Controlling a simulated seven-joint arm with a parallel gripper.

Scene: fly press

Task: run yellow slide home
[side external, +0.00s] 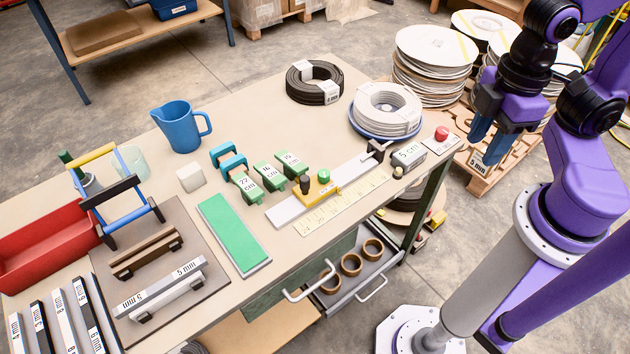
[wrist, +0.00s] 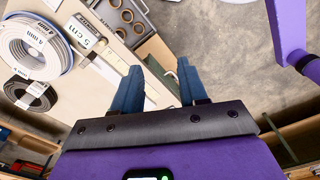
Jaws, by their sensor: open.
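The yellow slide (side external: 318,193) sits on a pale metal rail (side external: 352,170) on the bench in the side view. A numbered scale strip (side external: 345,205) lies along the rail's front side. A dark stop-like piece (side external: 376,149) is at the rail's far right end. My gripper (side external: 482,130) is open and empty, right of the bench edge and well apart from the slide. Its two blue fingers (wrist: 158,88) also show in the wrist view, with nothing between them. I cannot make out the slide in the wrist view.
A block marked 5 cm (side external: 408,154) and a red button (side external: 441,133) stand near the rail's right end. Green marked blocks (side external: 268,176) stand behind the rail. A white coil (side external: 386,108) and dark coil (side external: 314,83) lie behind. A green pad (side external: 233,232) lies left.

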